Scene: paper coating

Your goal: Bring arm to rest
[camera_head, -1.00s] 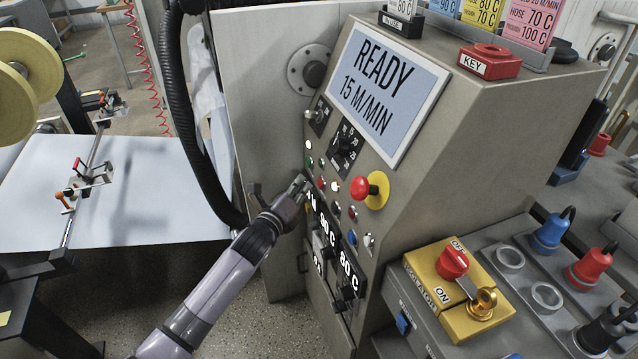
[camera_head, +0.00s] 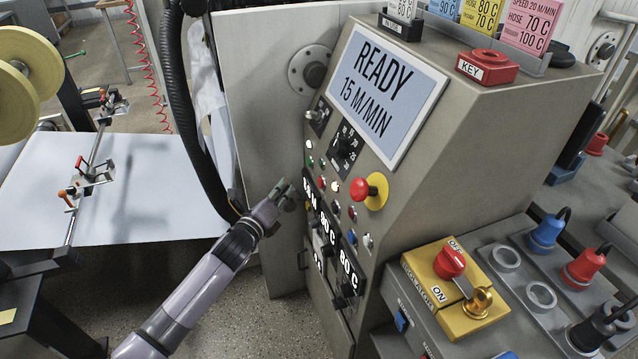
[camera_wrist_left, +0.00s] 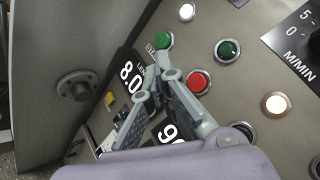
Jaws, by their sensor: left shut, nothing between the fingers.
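My left gripper (camera_head: 284,194) is in front of the grey control panel (camera_head: 420,128), a little to the left of its buttons in the head view. It is shut and empty. In the left wrist view the gripper (camera_wrist_left: 165,45) shows over the panel face, its tips overlapping a green button (camera_wrist_left: 163,40). A red button (camera_wrist_left: 198,82) and a second green button (camera_wrist_left: 227,50) are close by. Whether the tips touch the panel cannot be told for certain; in the head view they look apart from it. My right gripper is not in view.
The panel screen (camera_head: 387,92) reads READY 15 M/MIN. A red stop knob (camera_head: 360,188) sticks out of the panel. A yellow isolator box (camera_head: 455,295) stands at the lower right. A black hose (camera_head: 181,105) hangs behind my arm. Open floor (camera_head: 262,325) lies below.

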